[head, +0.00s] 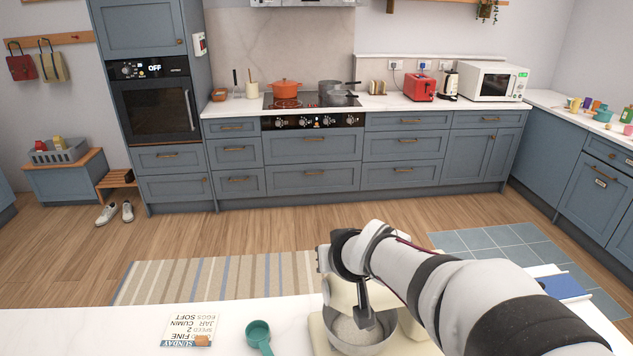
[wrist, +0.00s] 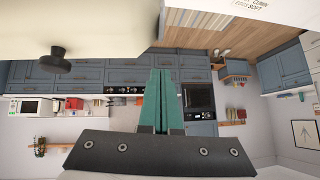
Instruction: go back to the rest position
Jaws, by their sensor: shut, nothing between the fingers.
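My gripper (wrist: 160,78) shows in the wrist view with its two teal fingers together and nothing between them. In the head view my arm reaches in from the lower right and ends over a cream stand mixer (head: 322,335); the fingertips cannot be made out there. The mixer's cream body (wrist: 80,22) fills the upper left of the wrist view, with a dark knob on it, close beside my gripper. I cannot tell whether they touch. The mixer's steel bowl (head: 372,345) holds something pale, partly hidden by my arm.
A teal scoop (head: 258,335) and a printed card (head: 190,326) lie on the white worktop (head: 110,330) left of the mixer. A blue flat object (head: 565,286) lies at the right. Open floor and a striped rug (head: 205,278) lie beyond; cabinets line the far wall.

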